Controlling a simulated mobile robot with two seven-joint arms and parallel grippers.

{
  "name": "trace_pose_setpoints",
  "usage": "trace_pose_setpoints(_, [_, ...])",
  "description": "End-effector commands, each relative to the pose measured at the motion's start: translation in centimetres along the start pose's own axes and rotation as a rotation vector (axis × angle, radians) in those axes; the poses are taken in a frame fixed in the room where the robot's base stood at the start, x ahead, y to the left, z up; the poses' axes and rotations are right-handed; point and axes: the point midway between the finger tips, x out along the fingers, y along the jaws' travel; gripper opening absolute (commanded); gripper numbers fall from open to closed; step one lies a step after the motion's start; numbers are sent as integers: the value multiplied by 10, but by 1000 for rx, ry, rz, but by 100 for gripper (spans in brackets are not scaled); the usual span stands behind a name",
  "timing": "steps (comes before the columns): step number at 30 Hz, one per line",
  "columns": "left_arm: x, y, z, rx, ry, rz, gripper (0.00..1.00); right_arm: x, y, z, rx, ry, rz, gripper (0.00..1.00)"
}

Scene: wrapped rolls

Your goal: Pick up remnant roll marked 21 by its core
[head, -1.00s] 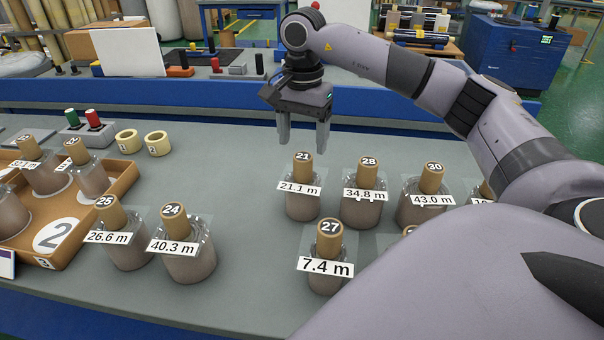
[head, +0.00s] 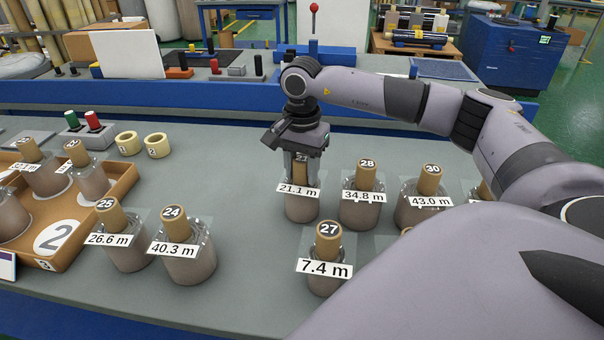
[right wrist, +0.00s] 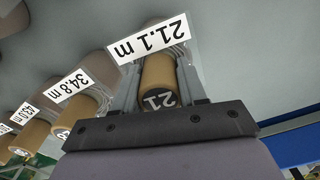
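The roll marked 21 (head: 302,207) stands upright on the grey table, wrapped in clear film, with a brown core and a 21.1 m tag. My right gripper (head: 300,180) is above it, pointing down, with its fingers on either side of the core. In the right wrist view, the core (right wrist: 158,78) stands between the two fingers (right wrist: 162,66), which look open with a small gap. The gripper partly hides the 21 mark in the head view. My left gripper is not in view.
Roll 28 (head: 361,207) and roll 30 (head: 420,207) stand close on the right, roll 27 (head: 325,274) in front. Rolls 24 (head: 184,262) and 25 (head: 122,247) stand left, beside a brown tray (head: 118,190). Table between them is clear.

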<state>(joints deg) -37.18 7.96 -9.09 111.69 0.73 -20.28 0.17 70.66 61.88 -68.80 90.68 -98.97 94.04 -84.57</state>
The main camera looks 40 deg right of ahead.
Motion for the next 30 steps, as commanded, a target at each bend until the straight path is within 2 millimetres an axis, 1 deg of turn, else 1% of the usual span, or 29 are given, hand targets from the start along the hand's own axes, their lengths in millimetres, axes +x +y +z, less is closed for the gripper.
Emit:
trace_pose_setpoints(1, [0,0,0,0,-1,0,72,0,0,0,0,0,0,10])
trace_pose_setpoints(2, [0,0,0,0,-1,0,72,0,0,0,0,0,0,0])
trace_pose_setpoints(11, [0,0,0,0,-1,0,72,-2,0,0,0,0,-1,0])
trace_pose_setpoints(14, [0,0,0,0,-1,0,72,-5,0,0,0,0,-2,0])
trace_pose_setpoints(17, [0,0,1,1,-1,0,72,-14,-1,0,0,0,-3,0])
trace_pose_setpoints(20, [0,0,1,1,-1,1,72,-28,-1,0,0,0,-5,0])
trace_pose_setpoints(23, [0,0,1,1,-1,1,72,-50,-2,0,0,1,-7,0])
trace_pose_setpoints(26, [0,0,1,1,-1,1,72,-77,-2,0,0,1,-8,0])
trace_pose_setpoints(30, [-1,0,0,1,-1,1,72,-119,-2,0,0,1,-8,0])
